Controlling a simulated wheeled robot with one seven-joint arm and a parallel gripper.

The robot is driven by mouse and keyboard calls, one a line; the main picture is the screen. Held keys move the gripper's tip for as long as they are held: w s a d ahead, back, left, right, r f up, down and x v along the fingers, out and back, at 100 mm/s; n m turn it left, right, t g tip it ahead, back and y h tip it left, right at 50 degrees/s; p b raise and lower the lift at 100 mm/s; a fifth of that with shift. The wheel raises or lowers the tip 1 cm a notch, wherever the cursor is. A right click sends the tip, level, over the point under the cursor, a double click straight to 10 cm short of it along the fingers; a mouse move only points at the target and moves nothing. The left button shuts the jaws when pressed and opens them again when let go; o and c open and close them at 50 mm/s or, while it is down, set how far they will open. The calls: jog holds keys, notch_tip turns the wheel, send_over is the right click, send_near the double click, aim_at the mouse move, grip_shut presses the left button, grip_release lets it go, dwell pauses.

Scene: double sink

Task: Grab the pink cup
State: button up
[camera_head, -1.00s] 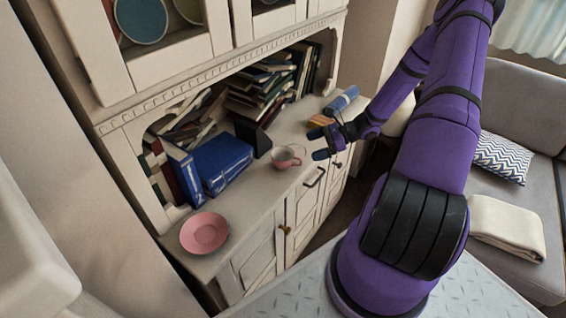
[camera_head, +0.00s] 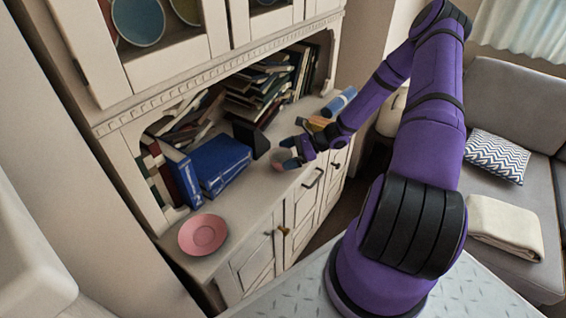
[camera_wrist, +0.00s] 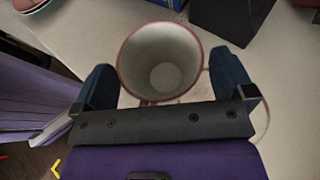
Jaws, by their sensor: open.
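The pink cup (camera_head: 279,161) stands on the cabinet counter and is mostly hidden behind my gripper in the head view. In the wrist view the cup (camera_wrist: 160,62) shows from above, upright and empty, with a pinkish rim and a pale inside. My gripper (camera_head: 290,152) is open at the cup. In the wrist view my gripper's (camera_wrist: 165,82) two dark blue fingers stand on either side of the cup, left and right, with small gaps visible.
A pink plate (camera_head: 203,234) lies on the counter's near end. Blue binders (camera_head: 219,164) and a dark block (camera_head: 252,137) stand behind the cup. A blue roll (camera_head: 340,101) lies farther right.

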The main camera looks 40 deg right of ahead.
jog(key=c, duration=0.8)
jog(key=shift+r, duration=0.15)
